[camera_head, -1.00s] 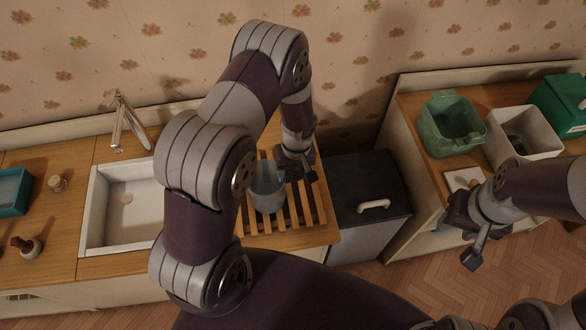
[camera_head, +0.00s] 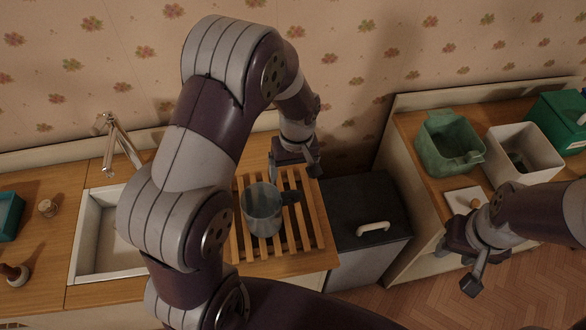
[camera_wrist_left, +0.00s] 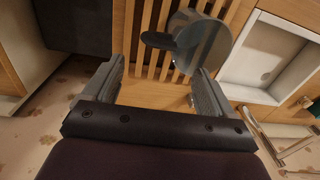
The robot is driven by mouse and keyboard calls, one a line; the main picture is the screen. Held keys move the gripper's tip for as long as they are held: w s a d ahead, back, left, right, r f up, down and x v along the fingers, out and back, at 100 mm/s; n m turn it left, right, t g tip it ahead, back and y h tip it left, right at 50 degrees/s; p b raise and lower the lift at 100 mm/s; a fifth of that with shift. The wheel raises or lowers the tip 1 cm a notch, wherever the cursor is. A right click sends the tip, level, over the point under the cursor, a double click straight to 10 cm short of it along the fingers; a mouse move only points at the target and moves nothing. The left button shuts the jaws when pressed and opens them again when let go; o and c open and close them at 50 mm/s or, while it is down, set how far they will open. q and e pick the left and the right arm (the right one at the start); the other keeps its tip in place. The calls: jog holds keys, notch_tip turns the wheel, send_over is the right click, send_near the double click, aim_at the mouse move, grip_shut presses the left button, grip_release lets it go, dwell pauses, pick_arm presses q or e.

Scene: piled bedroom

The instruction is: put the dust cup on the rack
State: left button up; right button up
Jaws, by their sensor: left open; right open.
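The dust cup (camera_head: 262,212), a translucent grey cup with a dark handle, stands on the wooden slatted rack (camera_head: 307,236). In the left wrist view the cup (camera_wrist_left: 205,42) sits on the slats beyond the fingertips, its dark handle pointing left. My left gripper (camera_head: 298,172) is open and empty above the rack's back right part, apart from the cup; its two fingers (camera_wrist_left: 158,85) show in the left wrist view. My right gripper (camera_head: 468,268) hangs at the right, in front of the right-hand cabinet, away from the cup.
A sink (camera_head: 95,245) with a tap (camera_head: 118,140) lies left of the rack. A dark lidded bin (camera_head: 365,205) stands to its right. The right cabinet holds a green bin (camera_head: 448,143), a white bin (camera_head: 525,150) and a green box (camera_head: 562,112).

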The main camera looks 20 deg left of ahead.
pick_arm(q)
jog(key=s+r+m+b, duration=0.1)
jog(key=s+r+m, duration=0.1)
jog(key=s, duration=0.3)
jog(key=s+r+m+t+b, duration=0.1)
jog(key=s+r+m, duration=0.1)
jog(key=s+m, duration=0.3)
jog(key=shift+s+a+r+t+h+b, duration=0.3)
jog(key=shift+s+r+b, duration=0.1)
jog(key=shift+s, duration=0.25)
jog(key=shift+f, duration=0.1)
